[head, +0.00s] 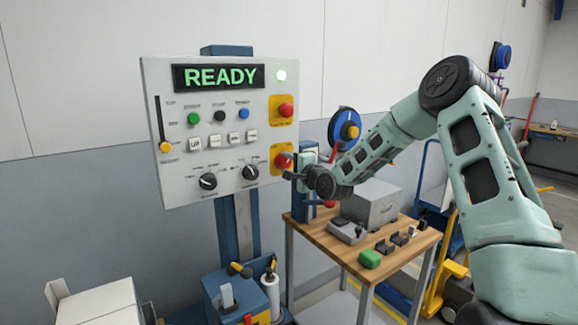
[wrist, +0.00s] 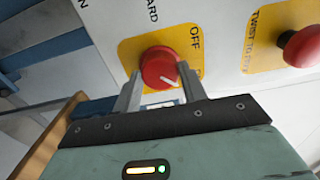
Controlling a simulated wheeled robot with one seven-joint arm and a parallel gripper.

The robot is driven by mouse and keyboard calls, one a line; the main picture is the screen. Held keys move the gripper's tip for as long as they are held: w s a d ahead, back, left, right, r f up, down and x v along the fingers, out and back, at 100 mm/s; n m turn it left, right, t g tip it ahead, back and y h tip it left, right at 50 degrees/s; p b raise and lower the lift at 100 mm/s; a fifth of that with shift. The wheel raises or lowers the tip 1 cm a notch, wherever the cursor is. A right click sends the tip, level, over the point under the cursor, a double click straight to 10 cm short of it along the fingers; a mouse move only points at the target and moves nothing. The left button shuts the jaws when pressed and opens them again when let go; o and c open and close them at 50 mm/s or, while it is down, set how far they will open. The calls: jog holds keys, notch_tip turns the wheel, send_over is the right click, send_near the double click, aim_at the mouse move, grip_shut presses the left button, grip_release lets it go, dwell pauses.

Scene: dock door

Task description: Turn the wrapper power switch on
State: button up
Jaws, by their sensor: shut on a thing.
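The wrapper control panel (head: 222,150) is upright at left, with a lit green READY display (head: 219,77). At its lower right is a red rotary switch (head: 282,160) on a yellow plate. My gripper (head: 291,175) is at this switch. In the wrist view my gripper (wrist: 161,84) has a finger on each side of the red knob and is shut on it. The far side of the knob is hidden.
A red mushroom button (head: 286,110) on another yellow plate is above the switch; it shows at right in the wrist view (wrist: 301,46). A wooden table (head: 330,245) with a grey box (head: 372,204) stands below my arm.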

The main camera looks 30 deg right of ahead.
jog(key=o, duration=1)
jog(key=s+b, duration=0.1)
jog(key=s, duration=0.4)
jog(key=s+b, duration=0.1)
jog(key=s, duration=0.5)
jog(key=s+b, duration=0.1)
jog(key=s, duration=0.5)
jog(key=shift+s+d, duration=0.2)
jog(key=shift+d, duration=0.15)
